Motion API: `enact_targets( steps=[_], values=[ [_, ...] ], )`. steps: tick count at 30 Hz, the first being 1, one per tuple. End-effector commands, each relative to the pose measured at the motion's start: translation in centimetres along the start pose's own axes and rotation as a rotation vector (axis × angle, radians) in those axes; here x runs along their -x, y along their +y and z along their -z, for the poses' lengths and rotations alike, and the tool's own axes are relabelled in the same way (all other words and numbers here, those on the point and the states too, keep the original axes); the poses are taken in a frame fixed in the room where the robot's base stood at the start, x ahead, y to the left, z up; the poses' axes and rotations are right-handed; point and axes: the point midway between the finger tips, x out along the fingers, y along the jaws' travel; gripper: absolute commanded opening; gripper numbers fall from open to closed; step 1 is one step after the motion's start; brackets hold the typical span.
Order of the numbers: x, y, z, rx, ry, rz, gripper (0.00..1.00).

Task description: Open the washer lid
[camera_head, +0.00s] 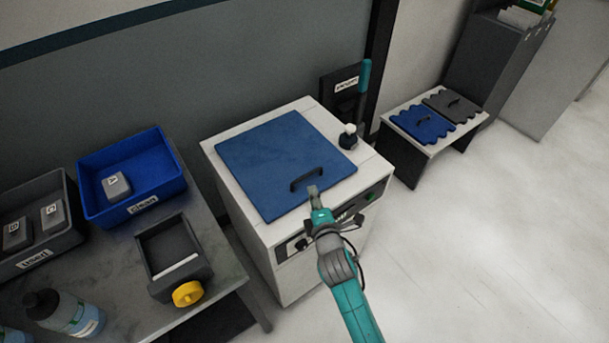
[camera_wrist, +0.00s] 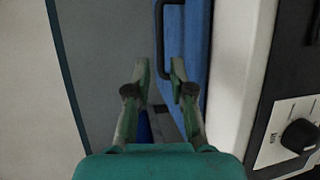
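The washer is a white cabinet with a flat blue lid (camera_head: 265,155) on top, lying closed. A dark bar handle (camera_head: 306,179) stands near the lid's front edge. My gripper (camera_head: 314,192) is at the lid's front edge, just in front of the handle. In the wrist view my gripper (camera_wrist: 160,72) is open, with a gap between its two green fingers. The handle (camera_wrist: 160,40) shows just beyond the fingertips, beside the blue lid (camera_wrist: 198,50). Nothing is seen between the fingers, and I cannot tell whether they touch the handle.
The washer's front panel has dark knobs (camera_wrist: 299,136). A bench on the left holds a blue bin (camera_head: 131,176), a grey bin (camera_head: 40,222) and bottles. A low stand (camera_head: 433,149) and open floor lie right.

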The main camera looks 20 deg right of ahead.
Motion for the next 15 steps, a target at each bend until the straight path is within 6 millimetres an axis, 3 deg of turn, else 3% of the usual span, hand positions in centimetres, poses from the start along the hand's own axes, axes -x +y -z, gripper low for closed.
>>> enact_targets(
  steps=[15],
  values=[
    [-8.1, 0.0, 0.0, -0.003, 0.0, -0.001, 0.23]
  ],
)
